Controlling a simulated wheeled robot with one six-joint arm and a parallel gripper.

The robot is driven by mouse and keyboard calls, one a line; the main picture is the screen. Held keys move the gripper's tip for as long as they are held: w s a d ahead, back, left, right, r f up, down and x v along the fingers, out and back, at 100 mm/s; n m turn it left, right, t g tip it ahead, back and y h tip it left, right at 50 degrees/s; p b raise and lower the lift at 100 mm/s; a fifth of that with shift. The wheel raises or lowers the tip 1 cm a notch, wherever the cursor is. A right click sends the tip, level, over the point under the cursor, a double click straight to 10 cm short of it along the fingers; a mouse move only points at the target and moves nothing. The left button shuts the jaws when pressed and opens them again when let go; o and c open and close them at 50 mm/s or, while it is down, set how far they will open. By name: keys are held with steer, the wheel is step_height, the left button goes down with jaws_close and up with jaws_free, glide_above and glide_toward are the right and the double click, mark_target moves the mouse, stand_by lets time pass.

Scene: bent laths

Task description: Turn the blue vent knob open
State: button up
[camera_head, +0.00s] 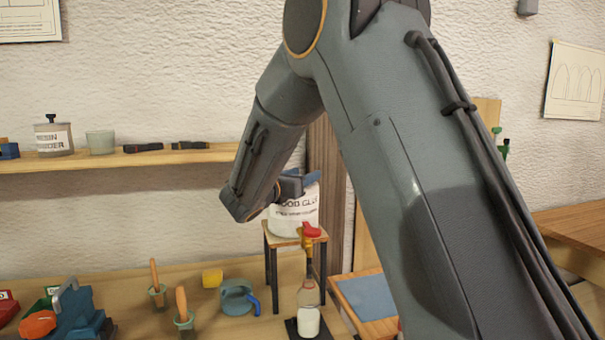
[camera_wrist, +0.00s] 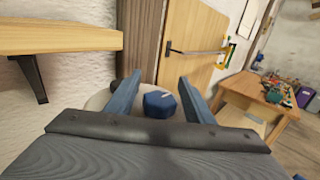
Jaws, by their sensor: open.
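The blue vent knob (camera_wrist: 159,104) sits on the pale top of the glue tub (camera_wrist: 97,102) in the wrist view. It is faceted and has a white mark on its top. In the head view the white tub (camera_head: 294,215), lettered as glue, stands on a small wooden stool (camera_head: 270,242). My gripper (camera_wrist: 159,79) is open, with one blue finger on each side of the knob and visible gaps between. In the head view my gripper (camera_head: 297,184) is over the tub's top, where my wrist and fingers hide the knob.
Brush pots (camera_head: 184,319) and a blue-grey jug (camera_head: 237,298) stand on the bench at left. A shelf (camera_head: 125,161) runs along the wall. A wooden door (camera_wrist: 190,45) is beyond the tub.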

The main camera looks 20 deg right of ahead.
steer(key=shift+c, duration=0.3)
steer(key=c, duration=1)
